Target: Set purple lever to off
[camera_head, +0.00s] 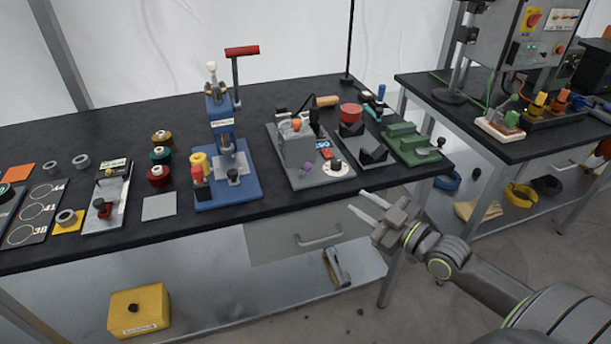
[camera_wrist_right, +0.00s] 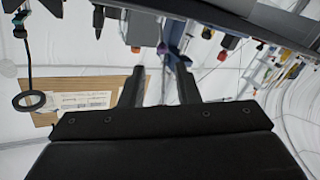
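The small purple lever knob (camera_head: 306,168) is on the front of a grey machine (camera_head: 299,145) on the dark workbench, left of a round white dial. It is too small to tell how the lever is set. My right gripper (camera_head: 363,205) is in front of the bench edge, right of and nearer than the machine. Its two fingers are apart with nothing between them, and it touches nothing that I can see. The right wrist view also shows the parted fingers (camera_wrist_right: 160,72). My left gripper is not in view.
A blue press (camera_head: 226,186) with a red-handled lever stands left of the grey machine. Black V-blocks (camera_head: 373,154) and a green vise (camera_head: 410,145) stand to its right. A drawer (camera_head: 300,238) sits below the bench. A second bench (camera_head: 480,145) stands at the right.

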